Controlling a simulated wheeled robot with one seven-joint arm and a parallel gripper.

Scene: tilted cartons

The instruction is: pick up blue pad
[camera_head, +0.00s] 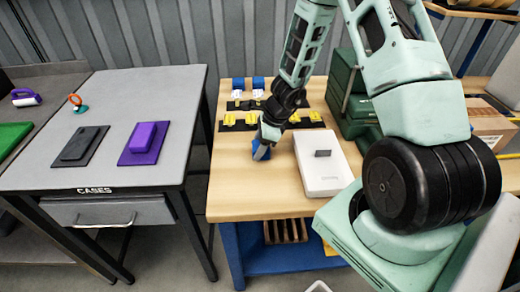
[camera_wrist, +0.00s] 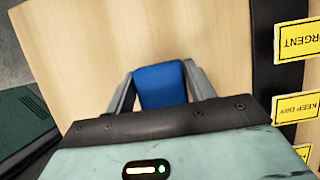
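The blue pad (camera_head: 261,151) is at the tip of my gripper (camera_head: 268,136), over the left part of the wooden table (camera_head: 235,185). In the wrist view the blue pad (camera_wrist: 160,86) fills the space between the two grey fingers of my gripper (camera_wrist: 160,70). The fingertips meet its left and right sides, so the gripper looks shut on it. The pad looks slightly tilted in the head view. I cannot tell whether its lower edge touches the table top. Its near end is hidden by the gripper body.
A white box (camera_head: 318,172) stands right of my gripper. Behind are yellow-labelled holders on dark strips (camera_head: 240,121) and two blue-topped items (camera_head: 238,84). Green cases (camera_head: 345,95) stand back right. A grey table (camera_head: 110,165) at left holds a purple pad (camera_head: 145,142) and a dark pad (camera_head: 80,147).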

